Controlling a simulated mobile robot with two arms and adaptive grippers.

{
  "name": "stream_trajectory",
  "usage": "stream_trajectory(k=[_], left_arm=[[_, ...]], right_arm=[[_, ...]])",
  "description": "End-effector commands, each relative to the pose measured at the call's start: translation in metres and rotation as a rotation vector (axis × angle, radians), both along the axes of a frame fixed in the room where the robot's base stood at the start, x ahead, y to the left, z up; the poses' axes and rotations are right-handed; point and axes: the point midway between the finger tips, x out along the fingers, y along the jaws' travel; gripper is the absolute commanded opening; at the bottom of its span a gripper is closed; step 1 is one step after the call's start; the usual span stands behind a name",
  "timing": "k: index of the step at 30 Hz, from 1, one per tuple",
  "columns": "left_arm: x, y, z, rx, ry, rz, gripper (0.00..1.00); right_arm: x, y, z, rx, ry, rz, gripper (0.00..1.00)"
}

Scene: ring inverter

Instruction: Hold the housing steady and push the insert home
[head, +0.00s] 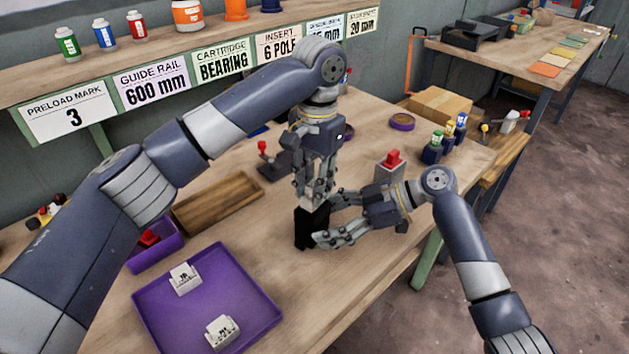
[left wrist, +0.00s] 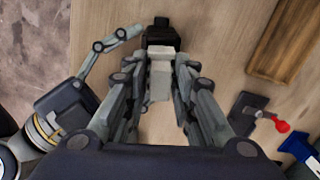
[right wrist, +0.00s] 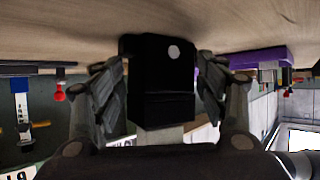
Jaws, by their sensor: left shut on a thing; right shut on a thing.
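The black housing (head: 304,232) stands upright on the bench in the head view; it also fills the middle of the right wrist view (right wrist: 162,80). My right gripper (head: 328,220) is shut on the housing, with its fingers on either side. The pale grey-white insert (left wrist: 159,78) is between the fingers of my left gripper (head: 316,203), which is shut on it from above, over the housing. In the left wrist view the insert lines up with the housing (left wrist: 160,37). How deep it sits inside is hidden by fingers.
A purple tray (head: 262,335) with two white parts lies front left, with a smaller purple bin (head: 160,256) and a wooden tray (head: 215,204) behind it. A grey block with a red top (head: 391,166) stands right of the housing. Bare bench lies in front of the housing.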

Motion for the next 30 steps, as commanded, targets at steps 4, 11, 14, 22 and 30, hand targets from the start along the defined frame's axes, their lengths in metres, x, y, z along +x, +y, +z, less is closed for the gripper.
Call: stream_trajectory(k=[4, 11, 14, 22, 30], left_arm=[[0.0, 0.0, -0.005, -0.001, 0.001, 0.0, 0.01], [-0.001, 0.0, -0.011, -0.001, 0.001, 0.0, 0.01], [-0.001, 0.0, -0.014, -0.001, -0.001, 0.0, 0.01], [-0.001, 0.001, -0.021, 0.0, 0.0, 0.0, 0.01], [-0.001, 0.002, -0.028, 0.001, 0.0, 0.001, 0.01]], right_arm=[[-0.006, -0.001, -0.016, -0.024, 0.029, 0.006, 0.53], [-0.006, -0.001, -0.016, -0.024, 0.029, 0.006, 0.53], [-0.006, -0.001, -0.016, -0.024, 0.029, 0.006, 0.53], [-0.006, -0.001, -0.016, -0.024, 0.029, 0.006, 0.53], [-0.006, -0.001, -0.017, -0.024, 0.029, 0.006, 0.53]])
